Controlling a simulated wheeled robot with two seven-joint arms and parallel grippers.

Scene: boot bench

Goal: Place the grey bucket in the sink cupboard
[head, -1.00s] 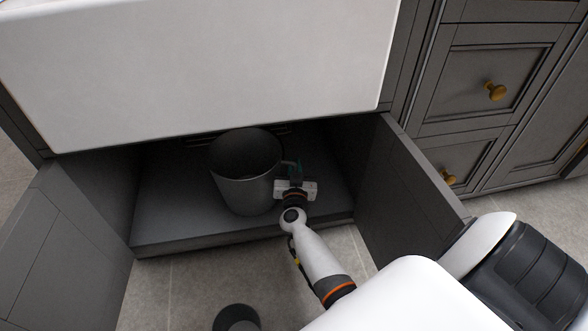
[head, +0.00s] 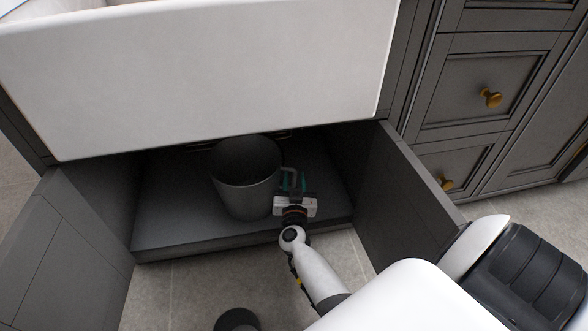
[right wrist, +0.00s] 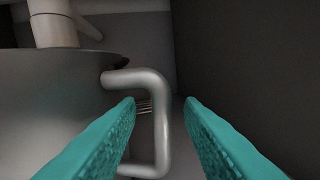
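The grey bucket (head: 246,190) stands upright on the floor of the sink cupboard (head: 165,222), between the two open doors. Its handle (head: 289,176) points right, towards my right gripper. My right gripper (head: 292,185) is at the bucket's right side. In the right wrist view the teal fingers (right wrist: 160,110) are apart, and the bent handle (right wrist: 160,115) lies between and beyond their tips without being clamped. The bucket's wall (right wrist: 45,110) fills the left of that view. My left gripper is not in view.
The open left door (head: 70,240) and right door (head: 400,190) flank the cupboard. The white sink (head: 200,70) overhangs it. A pale pipe (right wrist: 52,25) shows behind the bucket. Drawers with brass knobs (head: 490,98) stand to the right.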

